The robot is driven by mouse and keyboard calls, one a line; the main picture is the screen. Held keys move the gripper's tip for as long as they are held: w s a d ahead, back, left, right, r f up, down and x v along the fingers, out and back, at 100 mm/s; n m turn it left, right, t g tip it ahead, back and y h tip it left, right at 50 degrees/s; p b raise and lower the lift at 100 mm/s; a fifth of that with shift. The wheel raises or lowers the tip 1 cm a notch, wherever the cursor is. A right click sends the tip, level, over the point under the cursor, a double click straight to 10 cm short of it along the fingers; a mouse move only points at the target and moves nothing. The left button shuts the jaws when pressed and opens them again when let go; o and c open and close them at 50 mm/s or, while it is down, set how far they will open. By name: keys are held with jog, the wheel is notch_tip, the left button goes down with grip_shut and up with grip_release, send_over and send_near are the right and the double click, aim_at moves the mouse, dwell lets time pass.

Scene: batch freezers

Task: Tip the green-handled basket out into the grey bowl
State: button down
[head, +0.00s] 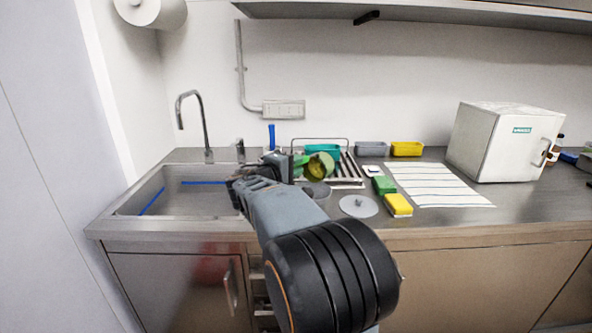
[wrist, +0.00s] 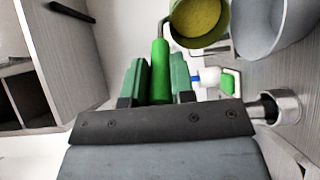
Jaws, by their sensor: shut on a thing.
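The basket (wrist: 197,42) has a green straight handle (wrist: 160,65) and a round mouth with a yellow-olive inside. My gripper (wrist: 160,75) is shut on the handle, one green finger on each side. The basket also shows in the head view (head: 319,166), tilted, held at the end of my arm by the drying rack. I cannot tell whether the yellow-olive is loose contents. A grey bowl (wrist: 268,32) stands beside the basket, to its right in the wrist view. In the head view a grey round thing (head: 318,190), partly hidden by my arm, may be this bowl.
The sink (head: 185,200) and tap (head: 190,110) lie left. A wire rack (head: 347,175) with a teal tub stands behind the basket. A flat grey disc (head: 358,206), green and yellow sponges (head: 398,205), a striped cloth (head: 440,185) and a white freezer box (head: 500,145) lie right.

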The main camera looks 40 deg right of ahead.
jog(key=shift+s+a+f+h+b, duration=0.15)
jog(key=shift+f+b, duration=0.2)
jog(key=shift+b, duration=0.45)
jog(key=shift+w+a+f+h+b, duration=0.1)
jog(key=shift+f+h+b, duration=0.15)
jog(key=shift+b, duration=0.55)
jog(key=shift+s+a+f+h+b, duration=0.15)
jog(key=shift+f+b, duration=0.25)
jog(key=shift+b, duration=0.4)
jog(key=b, duration=0.1)
jog(key=f+b, duration=0.1)
jog(key=b, duration=0.1)
jog(key=shift+w+a+h, duration=0.1)
jog(key=shift+a+h, duration=0.1)
jog(key=shift+h, duration=0.15)
jog(key=shift+a+f+t+h+b, duration=0.35)
jog(key=shift+f+h+b, duration=0.45)
jog(key=shift+b, duration=2.25)
